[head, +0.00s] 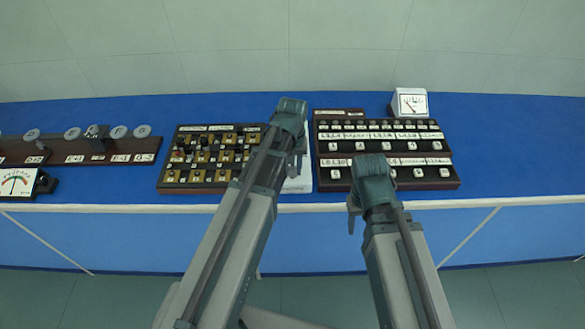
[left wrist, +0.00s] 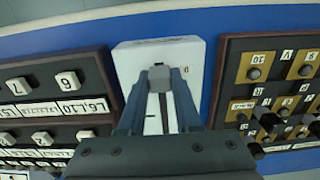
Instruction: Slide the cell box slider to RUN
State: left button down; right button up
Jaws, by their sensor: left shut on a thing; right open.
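The cell box is a white box (head: 299,184) between two dark panels on the blue bench, largely hidden behind my left arm in the head view. It also shows in the left wrist view (left wrist: 133,58). My left gripper (head: 297,172) points down over it. A small dark mark shows beside the fingers, too small to read. My right gripper (head: 353,218) is open and empty, in front of the bench edge.
A dark panel with brass blocks (head: 168,176) stands left of the box; a panel with rows of white knobs (head: 450,183) stands close on the right. A white meter (head: 410,103) is behind it. The blue bench (head: 510,150) is clear at the far right.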

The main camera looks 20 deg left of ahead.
pick_arm(q)
jog(key=w, duration=0.2)
jog(key=w+a, duration=0.1)
jog(key=w, duration=0.2)
jog(key=w+a, duration=0.1)
jog(key=w, duration=0.2)
jog(key=shift+a, duration=0.1)
jog(key=shift+s, duration=0.2)
jog(key=c, duration=0.6)
grip_release()
notch_tip(320, 180, up, 14)
jog(key=p, duration=1.4)
jog(key=shift+f, duration=0.1)
